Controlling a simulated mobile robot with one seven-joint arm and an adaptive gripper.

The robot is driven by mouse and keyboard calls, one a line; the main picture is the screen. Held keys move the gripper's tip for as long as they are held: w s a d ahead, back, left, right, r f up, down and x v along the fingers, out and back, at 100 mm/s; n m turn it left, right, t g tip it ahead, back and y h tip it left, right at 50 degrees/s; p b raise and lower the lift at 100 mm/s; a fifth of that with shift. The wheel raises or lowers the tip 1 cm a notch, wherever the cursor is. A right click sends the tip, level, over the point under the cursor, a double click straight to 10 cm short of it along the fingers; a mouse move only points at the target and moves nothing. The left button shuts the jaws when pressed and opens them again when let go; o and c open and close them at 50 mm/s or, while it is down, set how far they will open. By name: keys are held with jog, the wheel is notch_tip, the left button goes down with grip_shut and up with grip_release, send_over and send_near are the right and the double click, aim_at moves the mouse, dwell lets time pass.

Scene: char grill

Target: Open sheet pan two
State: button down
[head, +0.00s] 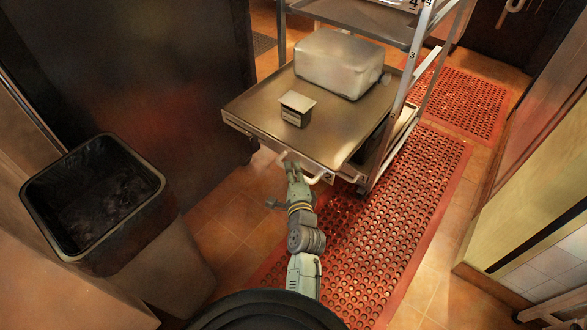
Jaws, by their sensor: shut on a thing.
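Sheet pan two (345,130) is a flat metal pan sticking out of the front of a rolling rack. Its front edge bears a small label that looks like a 2. A pale bar handle (316,180) runs along that front edge. My gripper (293,168) is at the handle, shut on it. The fingers and part of the handle overlap, so the exact contact is hard to see. A large closed metal box (340,62) and a small dark container with a light lid (296,108) rest on the pan.
The metal rack (397,104) has numbered posts and another shelf above. A black trash bin (98,200) stands at the left, near a dark cabinet (130,70). Red perforated mats (405,215) cover the floor to the right. A counter (530,180) stands far right.

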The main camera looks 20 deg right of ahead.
jog(key=c, duration=1.6)
grip_release()
